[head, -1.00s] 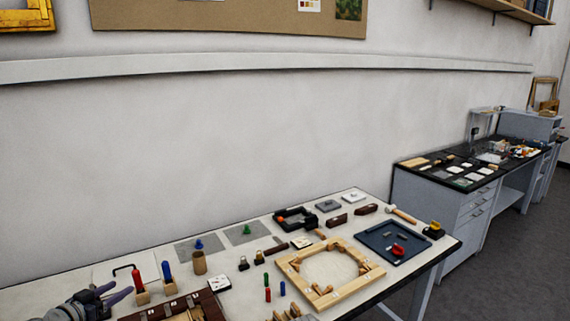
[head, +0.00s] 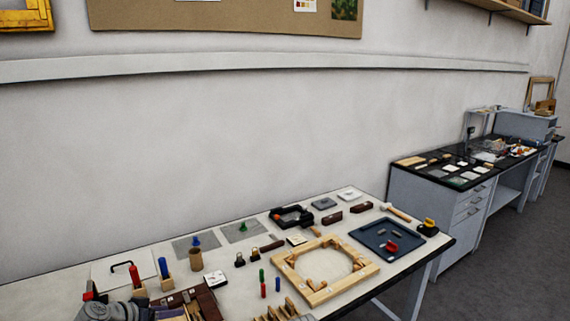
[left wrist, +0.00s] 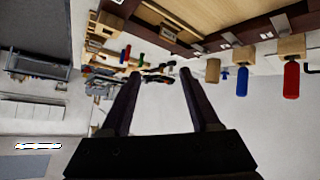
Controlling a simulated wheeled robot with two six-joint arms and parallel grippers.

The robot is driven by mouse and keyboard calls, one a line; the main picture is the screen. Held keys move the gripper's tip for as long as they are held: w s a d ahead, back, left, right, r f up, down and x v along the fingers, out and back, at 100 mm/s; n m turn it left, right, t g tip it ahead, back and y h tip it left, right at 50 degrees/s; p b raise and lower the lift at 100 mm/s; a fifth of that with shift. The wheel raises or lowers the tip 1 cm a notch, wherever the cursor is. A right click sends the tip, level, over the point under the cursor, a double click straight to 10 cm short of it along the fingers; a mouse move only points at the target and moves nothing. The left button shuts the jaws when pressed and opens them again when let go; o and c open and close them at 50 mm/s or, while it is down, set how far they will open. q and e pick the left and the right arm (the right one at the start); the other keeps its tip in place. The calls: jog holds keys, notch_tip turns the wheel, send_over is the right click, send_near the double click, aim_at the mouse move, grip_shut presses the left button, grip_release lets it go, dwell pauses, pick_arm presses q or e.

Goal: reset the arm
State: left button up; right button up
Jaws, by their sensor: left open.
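My left gripper (head: 176,311) is at the bottom left of the head view, low at the near side of the table (head: 60,288) and partly cut off by the picture edge. In the left wrist view my left gripper (left wrist: 160,72) shows two dark fingers spread apart, with nothing between them. That view is upside down, with the bench things along its top. A dark brown frame (head: 205,303) lies close to the fingers in the head view. I cannot tell whether they touch it. My right gripper is not in view.
Red (head: 135,276) and blue (head: 163,267) handled tools stand in wooden blocks near my left gripper, beside a wooden cup (head: 196,260). A pale wooden frame (head: 283,283) and a dark blue tray (head: 366,236) lie to the right.

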pick_arm(q)
jog(key=s+d+f+g+y+b, duration=0.2)
jog(key=s+d+f, duration=0.3)
jog(key=d, duration=0.3)
jog(key=s+d+f+g+y+b, duration=0.2)
jog(key=s+d+f+g, duration=0.2)
jog(key=d, duration=0.5)
jog(key=s+d+f+m+g+y+b, duration=0.1)
jog(key=s+d+f+g+y+b, duration=0.1)
jog(key=s+d+f, duration=0.4)
jog(key=shift+s+d+g, duration=0.6)
jog(key=shift+s+d, duration=0.2)
jog(key=shift+d, duration=0.9)
